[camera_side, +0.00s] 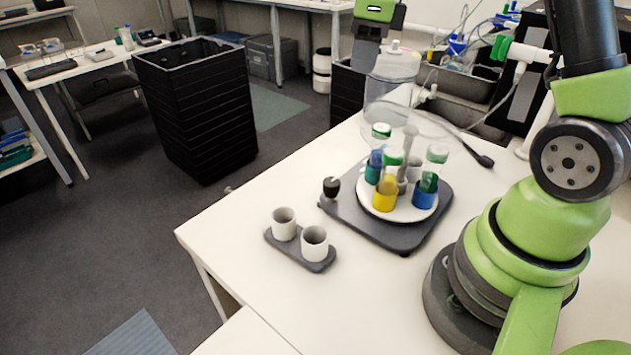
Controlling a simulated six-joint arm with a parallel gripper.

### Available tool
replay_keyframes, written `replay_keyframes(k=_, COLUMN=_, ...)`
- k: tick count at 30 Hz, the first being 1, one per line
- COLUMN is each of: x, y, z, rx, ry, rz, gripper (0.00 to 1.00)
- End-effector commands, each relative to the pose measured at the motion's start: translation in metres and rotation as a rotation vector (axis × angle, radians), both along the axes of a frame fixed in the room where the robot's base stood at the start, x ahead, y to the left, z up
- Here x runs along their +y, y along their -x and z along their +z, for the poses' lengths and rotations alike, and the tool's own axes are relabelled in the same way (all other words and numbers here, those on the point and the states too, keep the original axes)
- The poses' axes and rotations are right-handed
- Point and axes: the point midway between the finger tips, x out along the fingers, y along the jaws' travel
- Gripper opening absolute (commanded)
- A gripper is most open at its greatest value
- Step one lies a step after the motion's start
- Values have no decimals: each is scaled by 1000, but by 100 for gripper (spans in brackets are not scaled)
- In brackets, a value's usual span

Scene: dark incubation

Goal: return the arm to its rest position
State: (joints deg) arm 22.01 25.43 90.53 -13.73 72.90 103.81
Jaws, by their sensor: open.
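My gripper (371,50) hangs at the top of the side view, under a green wrist part. Its fingers are small and partly blend with the clear container behind. It is open, with nothing clearly between the fingers. It is above and behind a dark platform (345,211) on the white table. On the platform a round white plate (394,214) carries several capped tubes around a grey post. One tube (385,194) holds yellow liquid, another (425,190) blue. A clear round cover (408,118) shows around the tube tops; its exact contact is unclear.
A grey holder (286,248) with two white cups stands left of the platform. A dark knob (331,187) sits on the platform's left corner. A clear container (395,65) and a dark-tipped handle (484,161) are behind. The front table area is clear. A black bin (200,110) stands on the floor.

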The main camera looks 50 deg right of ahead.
Motion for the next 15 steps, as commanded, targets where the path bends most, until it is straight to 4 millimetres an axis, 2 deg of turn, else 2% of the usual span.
replay_keyframes(k=1, x=16, y=9, z=18, rx=-57, ry=25, rz=156, gripper=40)
replay_keyframes(k=6, x=61, y=45, z=58, rx=-231, ry=137, rz=717, gripper=40)
replay_keyframes(k=10, x=91, y=81, z=76, rx=-354, ry=261, rz=1134, gripper=40)
replay_keyframes(k=15, x=119, y=128, z=81, rx=-486, ry=463, rz=1634, gripper=40)
